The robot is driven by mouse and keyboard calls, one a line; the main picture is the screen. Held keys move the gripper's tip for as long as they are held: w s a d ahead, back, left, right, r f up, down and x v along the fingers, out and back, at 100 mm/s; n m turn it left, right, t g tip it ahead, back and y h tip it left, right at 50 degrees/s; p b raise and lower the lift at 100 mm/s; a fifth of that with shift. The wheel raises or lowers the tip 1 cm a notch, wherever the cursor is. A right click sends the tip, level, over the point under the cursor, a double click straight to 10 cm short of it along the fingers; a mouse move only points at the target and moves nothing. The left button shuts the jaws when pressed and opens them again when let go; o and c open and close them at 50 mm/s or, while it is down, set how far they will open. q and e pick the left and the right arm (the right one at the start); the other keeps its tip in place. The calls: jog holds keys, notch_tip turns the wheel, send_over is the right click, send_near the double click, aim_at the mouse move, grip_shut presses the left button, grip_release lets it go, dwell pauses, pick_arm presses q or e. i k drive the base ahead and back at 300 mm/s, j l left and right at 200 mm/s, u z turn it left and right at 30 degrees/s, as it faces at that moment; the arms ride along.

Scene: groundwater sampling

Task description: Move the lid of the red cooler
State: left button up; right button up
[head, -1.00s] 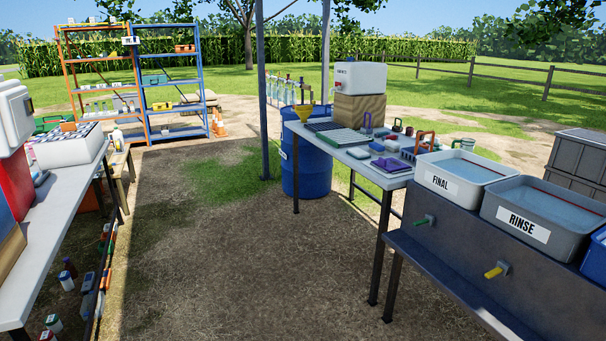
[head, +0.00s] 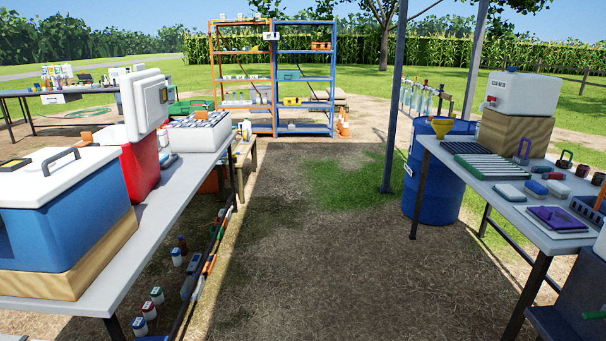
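The red cooler (head: 141,168) stands on the grey table at the left, behind a blue cooler. Neither of my grippers is in view.
The blue cooler (head: 62,215) has its white lid shut and sits on a wooden block. A white rack box (head: 196,136) stands just beyond the red cooler. The ground (head: 300,255) between the left table and the right table (head: 500,215) is clear.

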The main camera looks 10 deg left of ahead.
aim_at(145, 109)
jog(key=i+u, duration=0.35)
jog(key=u, duration=0.15)
jog(key=i+l+u, duration=0.1)
jog(key=i+u, duration=0.25)
jog(key=u, duration=0.15)
